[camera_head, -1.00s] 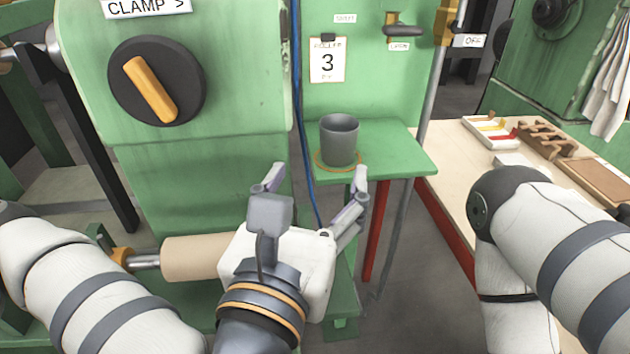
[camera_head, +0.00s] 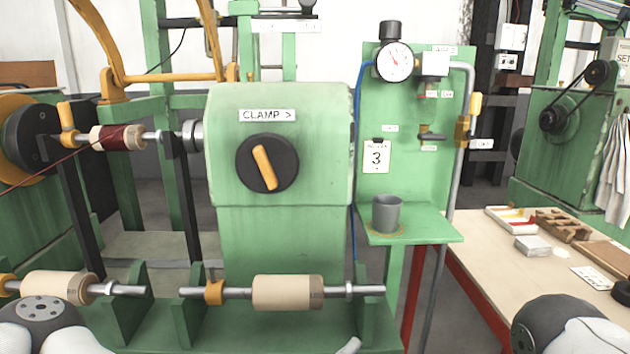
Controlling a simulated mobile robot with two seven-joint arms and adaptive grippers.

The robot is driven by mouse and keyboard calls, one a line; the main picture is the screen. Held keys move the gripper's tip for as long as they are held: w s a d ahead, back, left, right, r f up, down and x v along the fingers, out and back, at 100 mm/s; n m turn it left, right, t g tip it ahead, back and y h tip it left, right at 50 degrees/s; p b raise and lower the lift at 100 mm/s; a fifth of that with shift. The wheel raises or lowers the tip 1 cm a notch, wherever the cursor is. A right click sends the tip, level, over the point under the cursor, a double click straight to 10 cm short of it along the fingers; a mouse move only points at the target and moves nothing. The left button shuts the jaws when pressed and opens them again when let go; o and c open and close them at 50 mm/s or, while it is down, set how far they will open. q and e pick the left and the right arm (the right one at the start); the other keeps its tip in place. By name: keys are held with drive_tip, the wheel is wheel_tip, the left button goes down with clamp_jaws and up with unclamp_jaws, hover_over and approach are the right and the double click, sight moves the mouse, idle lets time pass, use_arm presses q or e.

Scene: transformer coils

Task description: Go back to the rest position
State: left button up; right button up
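My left arm (camera_head: 45,330) shows at the bottom left corner and my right arm (camera_head: 570,328) at the bottom right corner. A small grey tip at the bottom edge, right of centre, looks like a fingertip of my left gripper (camera_head: 348,346); the rest of that gripper is below the picture. My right gripper is out of view. The grey cup (camera_head: 387,213) stands upright on the green shelf (camera_head: 440,229), inside an orange ring mark. Nothing of mine touches it.
A green machine (camera_head: 285,190) with a black clamp dial (camera_head: 266,163) stands in the middle. Coil rollers (camera_head: 288,292) lie in cradles low in front. A gauge (camera_head: 393,62) is above the shelf. A worktable (camera_head: 490,255) with a tray (camera_head: 510,219) is at the right.

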use_arm(q)
drive_tip(key=s+a+f+m+g, duration=0.1)
drive_tip(key=s+f+m+g, duration=0.35)
drive_tip(key=f+m, duration=0.35)
drive_tip(key=s+a+f+m+g, duration=0.1)
drive_tip(key=s+f+m+g, duration=0.4)
drive_tip(key=f, duration=0.6)
drive_tip(key=s+a+f+m+g+y, duration=0.2)
drive_tip(key=s+a+f+m+y, duration=0.1)
drive_tip(key=a, duration=0.6)
drive_tip(key=s+a+f+m+g+y+p, duration=0.1)
drive_tip(key=s+a+f+m+g+y, duration=0.1)
drive_tip(key=s+a+m, duration=0.3)
drive_tip(key=s+a+f+m+g+y, duration=0.2)
drive_tip(key=s+a+f, duration=0.3)
drive_tip(key=a, duration=0.7)
drive_tip(key=s+m+y, duration=0.1)
drive_tip(key=s, duration=0.1)
drive_tip(key=shift+s+a+m+y, duration=0.35)
drive_tip(key=shift+s+m+y, duration=0.05)
use_arm(e)
drive_tip(key=w, duration=0.1)
drive_tip(key=w+r, duration=0.1)
drive_tip(key=w, duration=0.1)
drive_tip(key=shift+w+d+r+t, duration=0.25)
drive_tip(key=shift+r+t, duration=0.05)
use_arm(q)
drive_tip(key=shift+f+g, duration=0.1)
drive_tip(key=shift+g, duration=0.15)
